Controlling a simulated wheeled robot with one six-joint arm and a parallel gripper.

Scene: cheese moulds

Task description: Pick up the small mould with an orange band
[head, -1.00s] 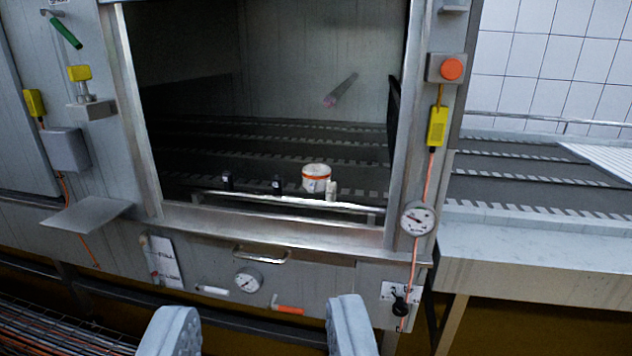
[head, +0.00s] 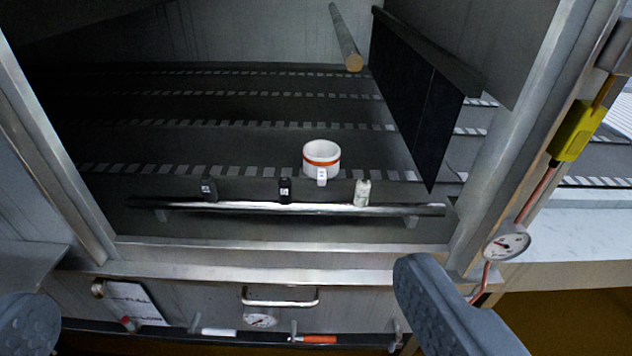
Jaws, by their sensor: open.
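The small white mould with an orange band (head: 311,168) stands upright inside the open chamber, on the dark slatted conveyor floor, just behind a metal rail. A small white tag or block shows at its front. My gripper (head: 220,312) is open and empty, its two grey padded fingers wide apart at the bottom left and bottom right. It is outside the chamber, in front of and below the mould, not touching it.
The metal rail (head: 330,208) crosses in front of the mould, with small dark blocks (head: 285,190) and a pale one (head: 362,192) by it. A dark hanging flap (head: 415,100) and a rod (head: 346,38) are behind right. The steel frame (head: 510,130) bounds the opening.

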